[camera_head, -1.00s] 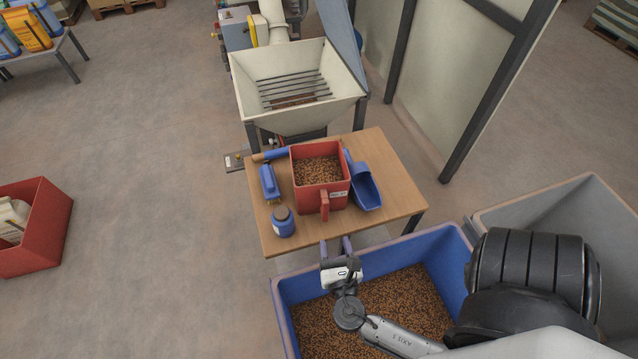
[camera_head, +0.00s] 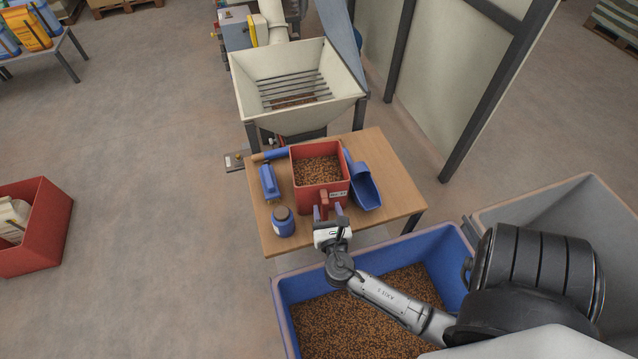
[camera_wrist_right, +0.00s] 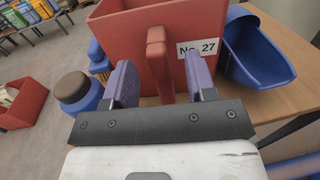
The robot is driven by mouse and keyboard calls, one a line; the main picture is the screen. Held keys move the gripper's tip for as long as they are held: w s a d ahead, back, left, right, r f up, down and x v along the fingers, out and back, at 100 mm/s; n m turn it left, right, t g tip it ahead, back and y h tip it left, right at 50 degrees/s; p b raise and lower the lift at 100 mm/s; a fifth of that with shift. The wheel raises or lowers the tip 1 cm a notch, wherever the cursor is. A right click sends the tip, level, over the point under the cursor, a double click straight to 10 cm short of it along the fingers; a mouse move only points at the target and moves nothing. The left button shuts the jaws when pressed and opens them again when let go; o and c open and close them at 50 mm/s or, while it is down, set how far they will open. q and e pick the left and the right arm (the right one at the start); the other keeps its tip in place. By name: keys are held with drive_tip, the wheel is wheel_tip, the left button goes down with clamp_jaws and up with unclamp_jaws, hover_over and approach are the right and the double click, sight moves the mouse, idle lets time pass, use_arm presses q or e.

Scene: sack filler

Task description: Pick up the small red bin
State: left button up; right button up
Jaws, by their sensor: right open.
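The small red bin (camera_head: 310,198) stands upright on the wooden table, filled with brown pellets. Its red handle (camera_wrist_right: 157,65) faces my right gripper, and a label reading "No. 27" shows beside it in the right wrist view. My right gripper (camera_head: 328,212) is open at the handle, with one finger on each side of it. In the right wrist view the fingers (camera_wrist_right: 160,85) stand apart, with a visible gap on both sides of the handle. My left gripper is not in view.
A blue scoop (camera_head: 366,190) lies right of the bin. A blue jar (camera_head: 283,222) and a blue tool (camera_head: 269,184) stand left. The hopper (camera_head: 300,112) is behind the table (camera_head: 400,190). A blue pellet crate (camera_head: 284,312) is in front, beside a grey crate (camera_head: 560,200).

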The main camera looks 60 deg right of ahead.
sight(320, 185)
drive_tip(key=x, duration=0.3)
drive_tip(key=shift+w+d, duration=0.2)
drive_tip(key=shift+w, duration=0.05)
drive_tip(key=shift+a, duration=0.1)
drive_tip(key=shift+c, duration=0.2)
drive_tip(key=shift+c, duration=0.7)
clamp_jaws()
drive_tip(key=shift+r, duration=0.1)
